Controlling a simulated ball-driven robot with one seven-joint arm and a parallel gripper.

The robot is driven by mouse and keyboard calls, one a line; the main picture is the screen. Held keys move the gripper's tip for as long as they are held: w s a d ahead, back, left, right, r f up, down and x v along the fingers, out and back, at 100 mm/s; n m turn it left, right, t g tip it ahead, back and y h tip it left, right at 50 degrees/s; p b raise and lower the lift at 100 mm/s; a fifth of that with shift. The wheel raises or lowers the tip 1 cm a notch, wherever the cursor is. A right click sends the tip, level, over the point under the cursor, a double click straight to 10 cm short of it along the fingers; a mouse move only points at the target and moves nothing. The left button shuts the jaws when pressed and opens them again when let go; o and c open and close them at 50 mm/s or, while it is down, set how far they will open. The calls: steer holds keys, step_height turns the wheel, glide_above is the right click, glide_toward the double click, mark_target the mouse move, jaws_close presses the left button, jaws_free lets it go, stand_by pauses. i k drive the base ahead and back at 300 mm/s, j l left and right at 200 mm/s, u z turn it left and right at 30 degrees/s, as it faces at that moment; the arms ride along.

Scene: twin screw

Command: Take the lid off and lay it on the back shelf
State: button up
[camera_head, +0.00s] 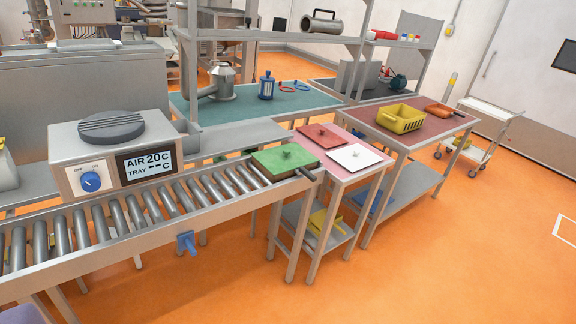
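A green square lid (284,160) with a small knob sits at the right end of the roller conveyor, apparently on a shallow metal tray with a dark handle (307,174). A red lid (323,136) and a white lid (354,158), each with a knob, lie flat on the pink-topped table (340,184) beside the conveyor's end. I cannot tell which lid the task means. A raised metal shelf (270,36) runs across the back above the teal bench. My gripper is not in view.
A heater box (116,158) with a dial and display stands over the conveyor (150,216). A grey cylinder (321,22) and several small bottles (383,36) occupy the shelf. A yellow basket (400,119) sits on the right-hand table. The orange floor at front right is clear.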

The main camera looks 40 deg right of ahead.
mark_target(282, 160)
steer(key=i+l+z, duration=0.1)
steer(key=i+l, duration=0.4)
steer(key=i+l+z, duration=0.15)
steer(key=i+l, duration=0.4)
steer(key=i+l+z, duration=0.1)
steer(key=i+l, duration=0.5)
steer(key=i+l+z, duration=0.15)
steer(key=i+l, duration=0.25)
steer(key=i, duration=0.2)
steer(key=i+l+z, duration=0.1)
steer(key=i+l, duration=0.3)
steer(key=i, duration=0.2)
